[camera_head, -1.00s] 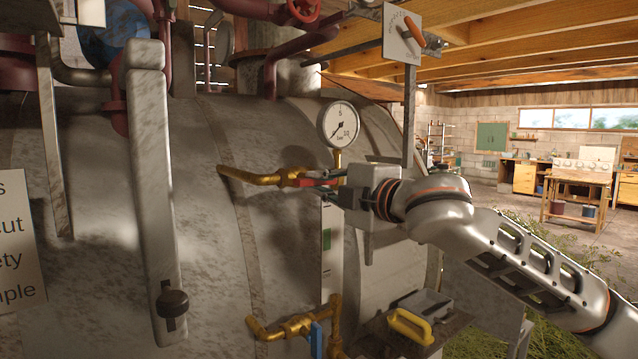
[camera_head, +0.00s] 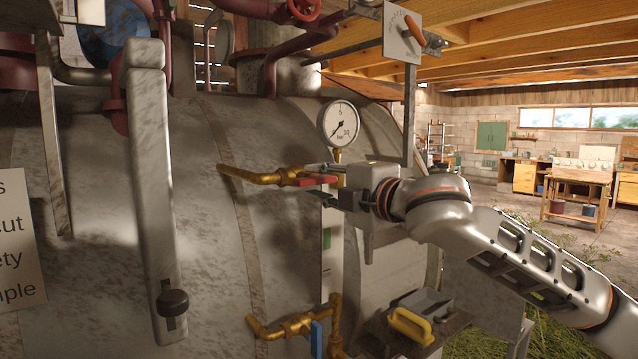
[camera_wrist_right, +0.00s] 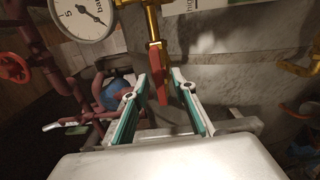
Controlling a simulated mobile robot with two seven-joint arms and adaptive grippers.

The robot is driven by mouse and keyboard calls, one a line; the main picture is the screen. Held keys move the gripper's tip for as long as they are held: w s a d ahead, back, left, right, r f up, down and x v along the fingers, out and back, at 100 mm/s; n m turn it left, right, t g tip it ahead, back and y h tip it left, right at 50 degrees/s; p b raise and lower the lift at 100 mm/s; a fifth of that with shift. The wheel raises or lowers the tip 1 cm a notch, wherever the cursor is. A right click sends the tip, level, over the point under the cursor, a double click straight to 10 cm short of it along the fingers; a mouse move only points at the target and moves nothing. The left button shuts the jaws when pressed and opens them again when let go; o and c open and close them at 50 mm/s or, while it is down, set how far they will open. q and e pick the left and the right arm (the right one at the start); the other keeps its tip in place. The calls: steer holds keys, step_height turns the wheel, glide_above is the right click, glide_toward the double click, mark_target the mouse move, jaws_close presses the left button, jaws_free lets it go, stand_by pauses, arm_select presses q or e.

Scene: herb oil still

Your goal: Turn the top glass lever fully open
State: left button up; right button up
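The top glass lever (camera_head: 315,181) is a red handle on the brass valve (camera_head: 265,178) below the pressure gauge. In the head view it points roughly sideways to the right, in line with the brass pipe. In the right wrist view the red lever (camera_wrist_right: 158,74) shows between the two fingers. My right gripper (camera_head: 320,182) is open around it, one finger above and one below, with gaps visible; light contact cannot be ruled out. The sight glass (camera_head: 328,245) below is partly hidden by the gripper. My left gripper is not in view.
The pressure gauge (camera_head: 339,124) sits just above the gripper. A lower brass valve (camera_head: 290,327) has a blue lever (camera_head: 316,340). The large metal tank (camera_head: 200,230) stands close behind the valves.

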steer(key=v, duration=1.2)
stand_by(1.3)
